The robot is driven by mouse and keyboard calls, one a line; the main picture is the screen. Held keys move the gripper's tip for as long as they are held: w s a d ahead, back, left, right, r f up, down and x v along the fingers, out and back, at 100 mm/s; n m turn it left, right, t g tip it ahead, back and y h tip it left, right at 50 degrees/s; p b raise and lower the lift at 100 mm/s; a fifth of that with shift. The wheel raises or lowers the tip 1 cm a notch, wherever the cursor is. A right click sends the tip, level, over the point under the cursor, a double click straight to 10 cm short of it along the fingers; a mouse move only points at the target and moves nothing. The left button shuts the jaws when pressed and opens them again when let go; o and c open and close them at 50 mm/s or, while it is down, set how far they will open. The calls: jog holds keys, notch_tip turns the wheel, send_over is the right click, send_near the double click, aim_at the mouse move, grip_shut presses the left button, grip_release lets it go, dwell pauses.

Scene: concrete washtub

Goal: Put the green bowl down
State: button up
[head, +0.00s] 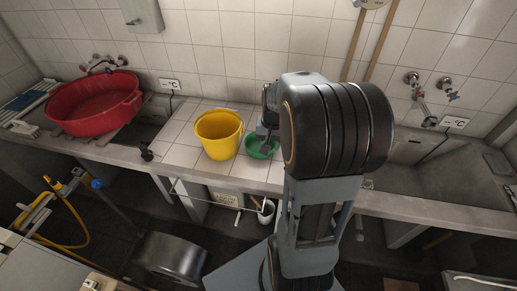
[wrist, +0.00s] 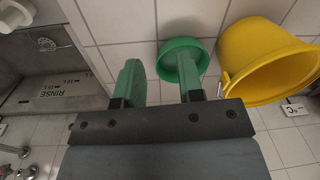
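The green bowl (head: 259,150) appears to stand upright on the tiled counter, just right of the yellow bucket. My gripper (head: 264,138) is over it, and my arm hides part of that area. In the wrist view the bowl (wrist: 176,47) is between and beyond the green fingers. My gripper (wrist: 160,62) has its fingers clearly apart. The right finger overlaps the bowl's opening, and the left finger is outside the bowl. The bowl's near rim lies in the gap. I cannot tell whether a finger touches it.
A yellow bucket (head: 219,134) stands close left of the bowl. A red tub (head: 95,104) is at the far left of the counter. A sink basin (head: 455,172) is on the right. The tiled wall (head: 235,60) is behind. Bare tiles (head: 180,155) show left of the bucket.

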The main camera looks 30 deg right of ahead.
jog(key=w+d+f+m, duration=0.2)
jog(key=w+d+m, duration=0.4)
jog(key=w+d, duration=0.3)
jog(key=shift+t, duration=0.3)
jog(key=shift+a+f+p, duration=0.15)
jog(key=shift+f, duration=2.15)
jog(key=shift+a+f+p, duration=0.15)
jog(key=shift+f+p, duration=0.05)
jog(key=shift+f, duration=2.1)
jog(key=shift+a+f+p, duration=0.15)
jog(key=shift+f, duration=2.15)
jog(key=shift+c, duration=0.3)
jog(key=shift+s, duration=0.1)
grip_shut()
